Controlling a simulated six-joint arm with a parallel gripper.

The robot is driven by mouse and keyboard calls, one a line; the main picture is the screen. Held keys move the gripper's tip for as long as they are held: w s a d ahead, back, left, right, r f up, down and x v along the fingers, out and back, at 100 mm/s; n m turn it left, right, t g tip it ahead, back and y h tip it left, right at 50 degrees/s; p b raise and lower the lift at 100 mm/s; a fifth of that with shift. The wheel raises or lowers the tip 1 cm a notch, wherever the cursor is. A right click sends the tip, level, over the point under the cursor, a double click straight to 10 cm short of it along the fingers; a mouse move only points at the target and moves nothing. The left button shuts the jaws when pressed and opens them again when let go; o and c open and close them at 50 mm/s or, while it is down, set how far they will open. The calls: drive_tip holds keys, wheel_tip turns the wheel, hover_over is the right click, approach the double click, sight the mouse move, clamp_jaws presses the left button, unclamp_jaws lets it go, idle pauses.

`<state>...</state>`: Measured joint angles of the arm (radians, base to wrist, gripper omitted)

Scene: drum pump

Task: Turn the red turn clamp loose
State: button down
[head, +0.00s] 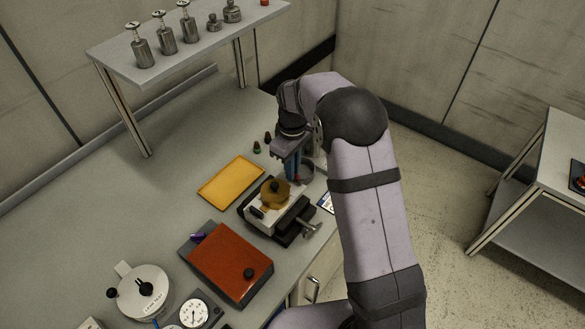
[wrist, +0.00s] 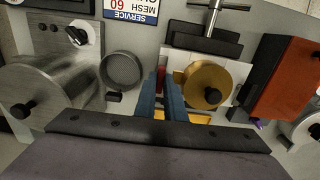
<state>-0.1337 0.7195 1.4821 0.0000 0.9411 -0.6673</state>
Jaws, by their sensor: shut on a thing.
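My gripper (wrist: 161,92) has two blue fingers shut on the red turn clamp (wrist: 161,79), of which only a small red part shows between the fingertips in the wrist view. The clamp sits at the edge of the white pump block (wrist: 186,56), beside the round gold cover (wrist: 208,84) with its dark knob. In the head view my gripper (head: 291,168) reaches down at the far side of the pump, by the gold cover (head: 275,192). The fingers hide most of the clamp, so its turn angle cannot be told.
The pump sits in a dark vise (head: 292,232) with a T-handle. A round sieve (wrist: 122,71) stands close beside the fingers. A metal drum machine (wrist: 60,88) is at the left of the wrist view. A yellow tray (head: 231,181) and an orange-red box (head: 230,262) lie near the pump.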

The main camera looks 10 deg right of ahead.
drive_tip(key=c, duration=1.8)
unclamp_jaws()
drive_tip(key=shift+c, duration=0.2)
drive_tip(key=shift+r+b, duration=1.2)
drive_tip(key=shift+r, duration=2.55)
drive_tip(key=s+d+f+m, duration=0.1)
drive_tip(key=s+d+m, duration=0.1)
drive_tip(key=s, duration=0.6)
drive_tip(key=s+d+f+m, duration=0.2)
drive_tip(key=s+m, duration=0.2)
drive_tip(key=s, duration=0.5)
drive_tip(key=s+d+f+m, duration=0.2)
drive_tip(key=s+m, duration=0.1)
drive_tip(key=s, duration=0.6)
drive_tip(key=shift+s+d+f, duration=0.15)
drive_tip(key=shift+d+f, duration=0.1)
